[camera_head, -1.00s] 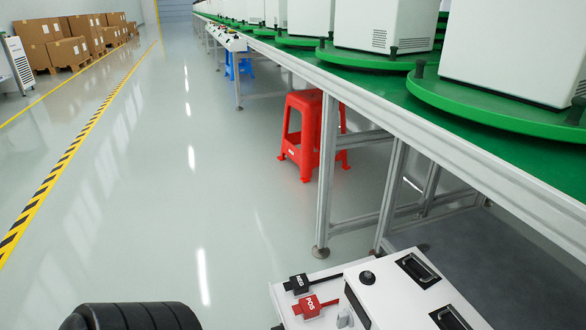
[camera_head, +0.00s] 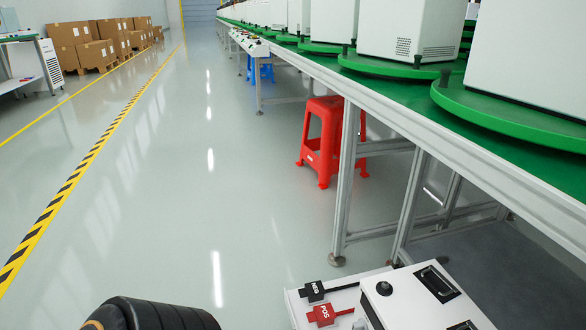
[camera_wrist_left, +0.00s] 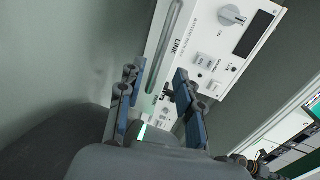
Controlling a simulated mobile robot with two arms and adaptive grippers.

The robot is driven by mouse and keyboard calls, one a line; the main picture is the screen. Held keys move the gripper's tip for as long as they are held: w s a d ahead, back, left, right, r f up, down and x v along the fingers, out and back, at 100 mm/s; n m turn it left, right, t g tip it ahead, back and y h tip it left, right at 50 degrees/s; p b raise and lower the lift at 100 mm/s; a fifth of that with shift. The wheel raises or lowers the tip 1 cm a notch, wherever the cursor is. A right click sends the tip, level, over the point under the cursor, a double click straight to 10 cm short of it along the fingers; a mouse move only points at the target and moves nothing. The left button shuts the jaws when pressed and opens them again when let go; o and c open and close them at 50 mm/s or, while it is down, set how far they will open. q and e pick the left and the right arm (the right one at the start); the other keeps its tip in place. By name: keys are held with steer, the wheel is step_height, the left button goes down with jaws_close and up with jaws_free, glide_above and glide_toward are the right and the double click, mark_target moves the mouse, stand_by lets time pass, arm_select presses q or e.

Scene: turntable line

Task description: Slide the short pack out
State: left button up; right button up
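A white box (camera_head: 405,290) with two black recessed handles (camera_head: 436,281) and a black round knob stands at the bottom right of the head view. Beside it, a black NEG plug (camera_head: 314,290) and a red POS plug (camera_head: 320,315) lie on a white surface. I cannot tell whether either handle belongs to the short pack. In the left wrist view, my left gripper (camera_wrist_left: 158,78) is open, its blue-padded fingers apart, in front of a white panel (camera_wrist_left: 205,40) with a knob, dark display, long slot and "LINK" label. A small dark part (camera_wrist_left: 168,93) shows near the right finger. My right gripper is not in view.
A long line with a green top (camera_head: 400,90) on metal legs carries white machines on green turntables (camera_head: 510,108). A red stool (camera_head: 322,140) stands beside a leg, a blue stool farther back. Cartons (camera_head: 90,45) stand far left.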

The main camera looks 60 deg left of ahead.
arm_select(q)
steer(key=v, duration=0.4)
steer(key=shift+s+a+r, duration=0.1)
steer(key=shift+s, duration=0.2)
steer(key=shift+r, duration=0.1)
